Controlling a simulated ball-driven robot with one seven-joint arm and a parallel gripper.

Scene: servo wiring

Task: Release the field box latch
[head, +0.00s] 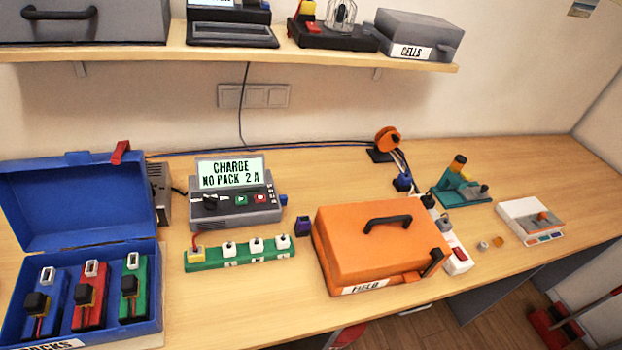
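The field box (368,245) is an orange case with its lid down, on the right half of the bench near the front edge. It has a black carry handle (387,221) on top and a white label reading FIELD (365,287) on its front. A black latch piece (432,263) stands at its front right corner, beside a small orange part (405,278). I cannot tell from this view exactly how the latch is seated. My gripper does not show in this view.
An open blue PACKS case (80,200) holds several packs at left. A charger (235,195) and green strip (240,255) stand left of the field box. A white-and-red power strip (457,258) lies close to its right. A shelf (230,50) overhangs the back.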

